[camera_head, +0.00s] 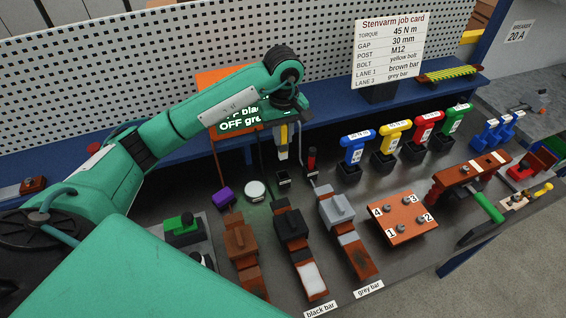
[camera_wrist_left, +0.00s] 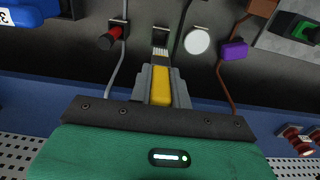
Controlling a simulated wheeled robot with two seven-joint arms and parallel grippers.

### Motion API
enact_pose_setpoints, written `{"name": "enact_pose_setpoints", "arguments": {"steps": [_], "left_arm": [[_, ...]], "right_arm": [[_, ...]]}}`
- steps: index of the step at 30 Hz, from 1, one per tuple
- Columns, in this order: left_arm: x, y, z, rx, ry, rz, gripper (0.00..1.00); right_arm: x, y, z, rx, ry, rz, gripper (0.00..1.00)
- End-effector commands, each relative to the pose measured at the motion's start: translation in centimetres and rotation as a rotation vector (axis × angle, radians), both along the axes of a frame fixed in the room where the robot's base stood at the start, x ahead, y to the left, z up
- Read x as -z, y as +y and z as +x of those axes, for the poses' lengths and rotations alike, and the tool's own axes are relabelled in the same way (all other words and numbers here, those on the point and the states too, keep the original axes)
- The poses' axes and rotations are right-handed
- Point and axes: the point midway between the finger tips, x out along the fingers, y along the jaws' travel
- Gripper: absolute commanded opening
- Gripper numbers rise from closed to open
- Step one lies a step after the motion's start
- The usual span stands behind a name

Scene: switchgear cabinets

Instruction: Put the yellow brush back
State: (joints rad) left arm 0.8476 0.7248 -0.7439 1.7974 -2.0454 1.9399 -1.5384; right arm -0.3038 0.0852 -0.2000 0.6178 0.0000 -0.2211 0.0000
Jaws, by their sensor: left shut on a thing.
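The yellow brush (camera_head: 284,134) is between the fingers of my left gripper (camera_head: 283,148), which points down over the back of the bench. In the left wrist view the yellow handle (camera_wrist_left: 160,88) lies between the grey fingers (camera_wrist_left: 160,72). A small dark square holder (camera_head: 283,179) stands just below the brush. In the left wrist view the holder (camera_wrist_left: 160,32) lies straight ahead of the brush tip. The brush seems to be above the holder; I cannot tell whether its tip is inside. My right gripper is not in view.
A red-and-black tool (camera_head: 311,158) stands close right of the brush. A white round item (camera_head: 255,190) and purple block (camera_head: 223,196) lie left. Colored-handled tools (camera_head: 395,138) stand in a row right. Bars (camera_head: 290,235) lie in front. A pegboard (camera_head: 200,50) rises behind.

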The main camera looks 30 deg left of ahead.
Motion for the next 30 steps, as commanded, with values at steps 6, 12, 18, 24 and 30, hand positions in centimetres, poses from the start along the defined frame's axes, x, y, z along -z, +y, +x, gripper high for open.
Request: {"name": "enact_pose_setpoints", "arguments": {"steps": [6,12,18,24,30], "left_arm": [[4.7,-0.1,-0.2,0.000,0.005,-0.002,0.00],[7.7,-0.1,0.0,0.000,0.001,-0.002,0.00],[9.1,0.0,-0.1,0.000,0.001,-0.001,0.00],[11.8,0.0,-0.1,-0.001,0.003,-0.002,0.00],[12.2,0.0,0.0,0.001,-0.002,-0.001,0.00]], "right_arm": [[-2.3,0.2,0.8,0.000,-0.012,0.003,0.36],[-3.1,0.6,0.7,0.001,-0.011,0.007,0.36],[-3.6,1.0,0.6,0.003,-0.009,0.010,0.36],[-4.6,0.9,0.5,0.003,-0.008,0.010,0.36],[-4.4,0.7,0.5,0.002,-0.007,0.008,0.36]]}}
